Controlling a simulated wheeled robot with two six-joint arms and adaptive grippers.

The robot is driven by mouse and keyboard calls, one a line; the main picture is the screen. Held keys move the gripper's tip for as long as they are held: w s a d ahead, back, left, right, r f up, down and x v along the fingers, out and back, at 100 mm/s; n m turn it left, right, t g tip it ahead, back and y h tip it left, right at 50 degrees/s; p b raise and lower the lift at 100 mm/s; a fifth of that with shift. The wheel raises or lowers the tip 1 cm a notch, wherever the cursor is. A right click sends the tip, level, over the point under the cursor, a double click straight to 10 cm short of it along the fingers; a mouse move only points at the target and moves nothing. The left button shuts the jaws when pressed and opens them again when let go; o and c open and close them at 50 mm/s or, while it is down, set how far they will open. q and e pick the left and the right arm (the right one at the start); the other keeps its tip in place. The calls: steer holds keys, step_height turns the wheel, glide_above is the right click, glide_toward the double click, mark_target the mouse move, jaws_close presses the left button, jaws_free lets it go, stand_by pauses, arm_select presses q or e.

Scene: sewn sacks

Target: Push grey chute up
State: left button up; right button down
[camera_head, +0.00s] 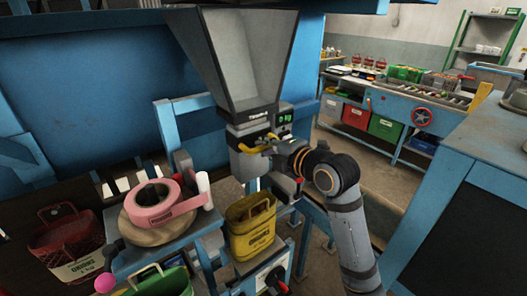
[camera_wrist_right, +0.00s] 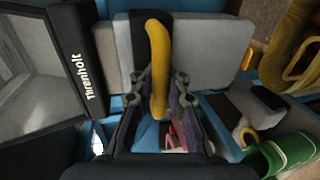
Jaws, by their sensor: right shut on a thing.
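The grey hopper (camera_head: 240,60) widens upward at the top centre; its dark, lettered lower band also shows in the right wrist view (camera_wrist_right: 78,65). Below it is a grey chute (camera_head: 247,168) with a yellow curved handle (camera_head: 243,149). In the right wrist view the yellow handle (camera_wrist_right: 157,45) stands between the fingers. My right gripper (camera_head: 270,143) reaches in from the right and is shut on the handle; the fingers (camera_wrist_right: 158,95) hold it from both sides. The arm hides part of the chute's right side. My left gripper is out of view.
A yellow sack (camera_head: 251,232) stands upright below the chute. A pink tape roll (camera_head: 155,204) on a stand is to the left, with a red onion sack (camera_head: 70,245) beyond. A green sack (camera_head: 160,284) is at the bottom. A blue cabinet (camera_head: 460,200) stands right.

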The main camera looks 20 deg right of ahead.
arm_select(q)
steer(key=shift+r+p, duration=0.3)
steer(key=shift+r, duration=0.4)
arm_select(e)
steer(key=shift+r, duration=1.1)
steer(key=c, duration=1.4)
jaws_free()
steer(key=shift+s+d+r, duration=0.1)
steer(key=shift+s, duration=0.05)
steer(key=shift+o, duration=0.3)
steer(key=shift+s, duration=0.15)
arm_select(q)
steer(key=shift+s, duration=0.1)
arm_select(e)
steer(key=shift+f, duration=0.2)
